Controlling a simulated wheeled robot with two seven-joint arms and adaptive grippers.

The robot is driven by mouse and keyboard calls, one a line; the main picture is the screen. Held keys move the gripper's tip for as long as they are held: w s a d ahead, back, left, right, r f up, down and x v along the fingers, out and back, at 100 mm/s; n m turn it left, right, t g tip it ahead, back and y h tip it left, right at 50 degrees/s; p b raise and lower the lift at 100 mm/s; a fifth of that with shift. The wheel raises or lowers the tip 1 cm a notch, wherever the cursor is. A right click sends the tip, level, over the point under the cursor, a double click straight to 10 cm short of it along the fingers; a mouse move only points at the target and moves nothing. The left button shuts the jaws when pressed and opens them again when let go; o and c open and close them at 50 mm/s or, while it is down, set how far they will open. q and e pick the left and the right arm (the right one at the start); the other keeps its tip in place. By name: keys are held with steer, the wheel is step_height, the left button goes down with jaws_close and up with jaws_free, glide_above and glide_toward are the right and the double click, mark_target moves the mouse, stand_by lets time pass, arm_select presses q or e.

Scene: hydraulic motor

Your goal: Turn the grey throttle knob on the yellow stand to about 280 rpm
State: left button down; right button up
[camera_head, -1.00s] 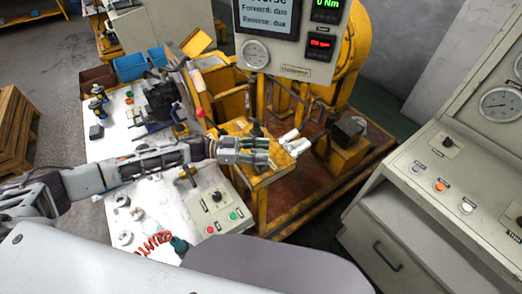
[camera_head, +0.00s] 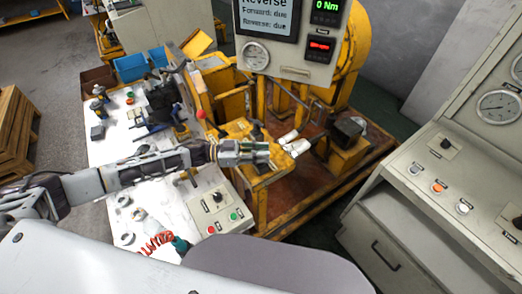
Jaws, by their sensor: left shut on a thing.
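The yellow stand (camera_head: 263,181) is in the middle of the head view, with my left arm reaching across to it from the left. My left gripper (camera_head: 266,153) is at the top of the stand, its fingers shut on what appears to be the grey throttle knob. The fingers hide the knob, so its pointer and setting cannot be read. Above the stand a grey display panel (camera_head: 290,72) shows "Reverse", "Forward: due" and "Reverse: due". It has a green 0 Nm readout (camera_head: 326,11) and a red readout (camera_head: 319,46) too blurred to read. My right gripper is out of view.
Two whitish cylindrical fittings (camera_head: 294,146) lie just right of my left gripper. A small control box (camera_head: 217,210) and a white bench (camera_head: 128,165) with tools are at left. A grey console (camera_head: 430,190) stands at right.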

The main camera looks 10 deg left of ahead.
arm_select(q)
steer(key=shift+n+t+y+p, duration=0.3)
steer(key=shift+n+t+p, duration=0.3)
steer(key=shift+t+p, duration=0.25)
steer(key=c, duration=1.2)
jaws_free()
steer(key=v, duration=1.2)
steer(key=shift+o, duration=0.2)
